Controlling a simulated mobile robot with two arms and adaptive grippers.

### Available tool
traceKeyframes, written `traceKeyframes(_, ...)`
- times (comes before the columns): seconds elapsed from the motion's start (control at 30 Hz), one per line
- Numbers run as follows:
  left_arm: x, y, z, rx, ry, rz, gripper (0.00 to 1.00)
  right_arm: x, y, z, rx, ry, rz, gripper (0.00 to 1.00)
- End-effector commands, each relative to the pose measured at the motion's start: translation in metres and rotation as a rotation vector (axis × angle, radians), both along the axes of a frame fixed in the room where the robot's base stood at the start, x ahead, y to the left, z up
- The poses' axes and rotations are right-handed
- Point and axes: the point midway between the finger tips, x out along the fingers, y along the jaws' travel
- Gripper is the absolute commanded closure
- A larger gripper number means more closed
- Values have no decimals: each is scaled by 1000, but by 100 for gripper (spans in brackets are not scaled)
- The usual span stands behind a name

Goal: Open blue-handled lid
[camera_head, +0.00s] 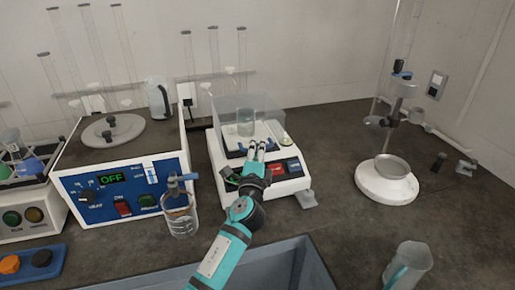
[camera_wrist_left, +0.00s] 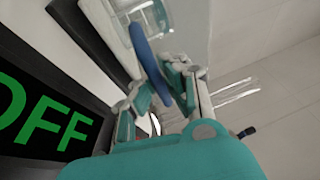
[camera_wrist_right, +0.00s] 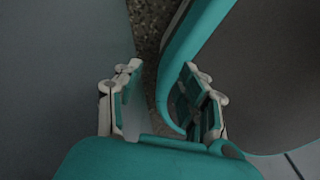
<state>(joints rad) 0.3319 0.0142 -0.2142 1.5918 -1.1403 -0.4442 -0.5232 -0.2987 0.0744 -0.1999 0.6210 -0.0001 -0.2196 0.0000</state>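The transparent lid (camera_head: 222,112) covers a white device with a small display and buttons. The lid appears lowered. Its blue handle (camera_head: 236,153) runs along the front, partly hidden by my left gripper. In the left wrist view the blue handle (camera_wrist_left: 147,62) reaches down between my left fingers. My left gripper (camera_head: 257,146) is at the handle; in its wrist view the gripper (camera_wrist_left: 160,95) is open around the handle. Whether either finger touches it is unclear. My right gripper (camera_wrist_right: 158,100) shows only in its own wrist view, open and empty.
A blue-fronted box with an OFF display (camera_head: 110,179) stands left of the device. A glass beaker (camera_head: 180,217) stands close to my left arm. A stand with a white base (camera_head: 386,188) is at right. A grey bin (camera_head: 285,262) lies at the front.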

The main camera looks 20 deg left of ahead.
Motion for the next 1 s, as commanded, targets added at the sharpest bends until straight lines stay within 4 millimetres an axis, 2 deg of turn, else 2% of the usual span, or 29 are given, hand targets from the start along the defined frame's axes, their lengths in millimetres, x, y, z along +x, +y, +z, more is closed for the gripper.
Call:
traceKeyframes(0.53,1,0,0,0,8,1,100,-1,-6,3,-8,2,3,60)
traceKeyframes(0.87,8,1,11,-17,34,1,100,-3,-6,20,-8,6,3,60)
traceKeyframes(1.0,15,1,22,-35,59,2,100,-3,-6,36,-7,5,3,60)
